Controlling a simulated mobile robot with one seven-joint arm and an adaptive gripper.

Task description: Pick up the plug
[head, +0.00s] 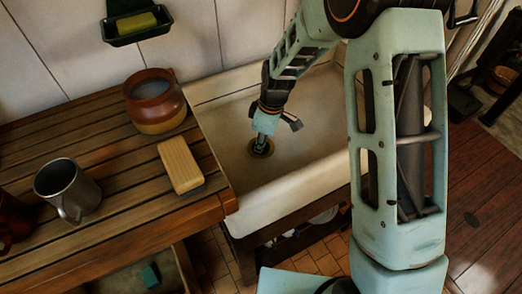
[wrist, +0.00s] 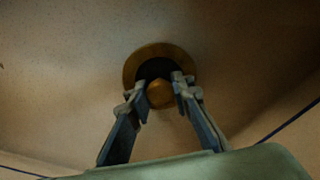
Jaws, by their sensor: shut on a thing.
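The plug (wrist: 160,94) shows in the wrist view as a rounded brass-coloured piece between my fingertips. Behind it is a brass drain ring (wrist: 184,62) with a dark middle. I cannot tell whether the dark area is part of the plug or the open hole. My gripper (wrist: 161,88) is shut on the plug, one finger on each side. In the head view my gripper (head: 260,141) points down into the white sink, right at the drain ring (head: 265,153). There the fingers hide the plug.
The white sink (head: 310,165) has raised walls around my gripper. A slatted wooden counter (head: 110,165) adjoins it on the left, bearing a brush (head: 180,165), a brown pot (head: 155,115) and a metal mug (head: 70,190). A soap dish (head: 137,38) hangs on the wall.

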